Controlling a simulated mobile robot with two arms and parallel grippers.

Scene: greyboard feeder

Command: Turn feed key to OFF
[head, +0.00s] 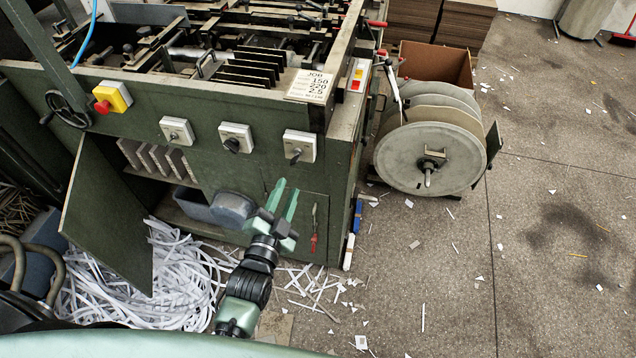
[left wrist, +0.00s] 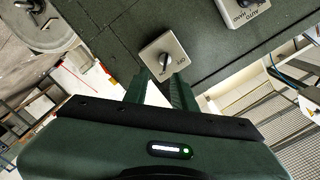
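The feed key appears to be the switch on the rightmost pale plate (head: 300,146) on the green machine front. In the left wrist view its plate (left wrist: 178,46) carries a dark knob with a light edge (left wrist: 165,61) and small lettering, partly readable as OFF. Which mark the knob points at is hard to tell. My left gripper (head: 284,202) is below this plate, its green fingers pointing up toward it. In the left wrist view the fingers (left wrist: 159,88) stand apart with nothing between them, short of the knob. My right gripper is not in view.
Two more switch plates, the middle one (head: 236,138) and the left one (head: 177,131), sit left of the key. A red and yellow stop button (head: 112,97) is further left. An open cabinet door (head: 108,215) and paper strips (head: 165,275) lie low left. A reel (head: 425,158) stands right.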

